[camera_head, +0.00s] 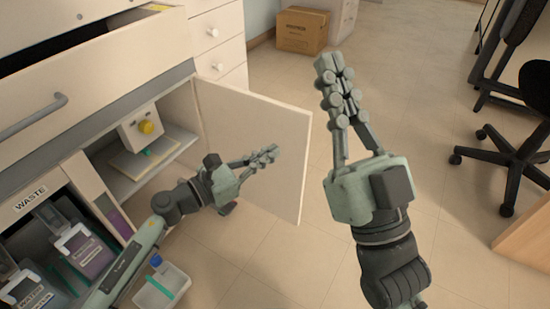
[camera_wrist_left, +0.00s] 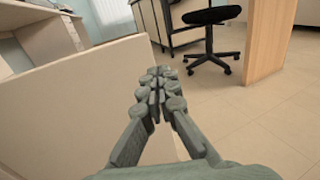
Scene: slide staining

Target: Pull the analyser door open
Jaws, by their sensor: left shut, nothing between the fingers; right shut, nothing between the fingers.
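The door (camera_head: 262,118), a flat cream panel, stands swung out from the cabinet on its left edge, and the compartment behind it is exposed. My left gripper (camera_head: 265,156) is shut and empty in front of the door's inner face in the head view. In the left wrist view the panel (camera_wrist_left: 75,110) fills the left side, and the shut fingers (camera_wrist_left: 158,85) overlap its free edge; I cannot tell whether they touch it. My right gripper (camera_head: 333,72) is shut and empty, raised right of the door. No handle shows on the visible face.
Inside the compartment is a white device with a yellow knob (camera_head: 147,127). An open drawer (camera_head: 90,75) juts out above it. A WASTE-labelled section (camera_head: 30,198) is at lower left. A cardboard box (camera_head: 303,31) and a black chair (camera_head: 515,150) stand beyond; the floor between is clear.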

